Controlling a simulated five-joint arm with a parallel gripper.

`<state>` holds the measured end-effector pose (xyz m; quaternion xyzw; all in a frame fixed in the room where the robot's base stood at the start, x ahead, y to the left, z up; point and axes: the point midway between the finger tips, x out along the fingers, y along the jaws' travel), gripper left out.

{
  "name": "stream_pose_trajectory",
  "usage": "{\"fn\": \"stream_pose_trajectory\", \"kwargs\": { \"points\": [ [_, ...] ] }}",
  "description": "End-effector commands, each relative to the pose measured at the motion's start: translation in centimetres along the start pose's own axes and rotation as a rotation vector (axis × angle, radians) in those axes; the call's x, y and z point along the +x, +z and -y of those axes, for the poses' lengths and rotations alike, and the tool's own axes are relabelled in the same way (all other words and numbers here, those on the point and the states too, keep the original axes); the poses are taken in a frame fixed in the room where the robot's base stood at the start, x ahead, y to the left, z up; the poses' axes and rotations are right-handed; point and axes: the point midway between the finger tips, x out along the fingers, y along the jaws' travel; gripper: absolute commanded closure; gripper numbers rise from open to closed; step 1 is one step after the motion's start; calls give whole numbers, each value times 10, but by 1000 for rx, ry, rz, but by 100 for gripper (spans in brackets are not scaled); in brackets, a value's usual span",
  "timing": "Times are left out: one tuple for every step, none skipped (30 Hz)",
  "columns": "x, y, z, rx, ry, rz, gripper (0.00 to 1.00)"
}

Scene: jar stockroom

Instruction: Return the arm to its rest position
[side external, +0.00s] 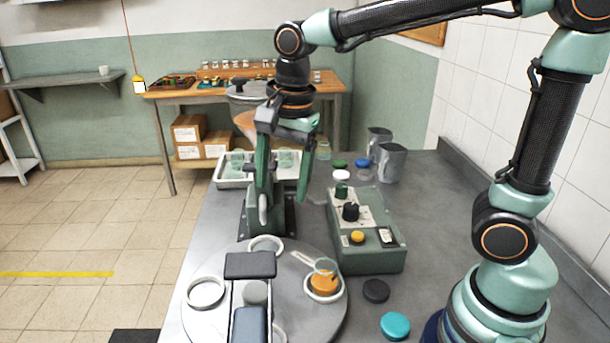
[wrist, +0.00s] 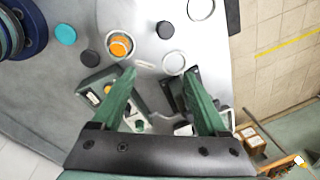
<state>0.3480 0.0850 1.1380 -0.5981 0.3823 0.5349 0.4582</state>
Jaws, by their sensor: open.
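My gripper (side external: 284,192) hangs above the worktop, its green fingers pointing down. It is spread open, with nothing between its fingers. In the wrist view my gripper (wrist: 160,76) also shows two separated green fingers. My arm reaches in from the right, its upper link raised high over the table. A jar with orange contents (side external: 324,284) stands in a white ring on the round metal turntable (side external: 210,325), nearer the camera than the gripper. The jar also shows in the wrist view (wrist: 119,47), apart from the fingers.
A green control box (side external: 370,259) with knobs stands right of the gripper. Dark (side external: 376,290) and teal (side external: 395,325) lids lie in front of it. Metal jugs (side external: 391,162) stand behind it. A tray (side external: 228,183) with clear jars lies behind the gripper. A dark stand (side external: 250,265) rises over the turntable.

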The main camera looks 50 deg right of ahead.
Motion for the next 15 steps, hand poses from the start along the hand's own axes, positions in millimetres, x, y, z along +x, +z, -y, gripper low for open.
{"fn": "stream_pose_trajectory", "kwargs": {
  "points": [
    [-5, -7, -7, -86, -32, -7, 24],
    [-7, -11, -11, -147, -47, -12, 24],
    [-9, -16, -16, -228, -68, -22, 24],
    [-11, -19, -20, -287, -83, -31, 24],
    [-12, -22, -25, -347, -97, -40, 24],
    [-14, -27, -30, -427, -116, -56, 24],
    [-15, -30, -34, -487, -129, -69, 24],
    [-16, -33, -38, -548, -141, -83, 24],
    [-17, -37, -44, -628, -156, -104, 24],
    [-17, -40, -48, -687, -165, -120, 24],
    [-18, -42, -52, -747, -175, -138, 24],
    [-18, -46, -57, -823, -185, -162, 24],
    [-18, -48, -60, -879, -191, -181, 24],
    [-18, -51, -64, -931, -196, -200, 24],
    [-18, -53, -68, -996, -200, -223, 24]
  ]
}}
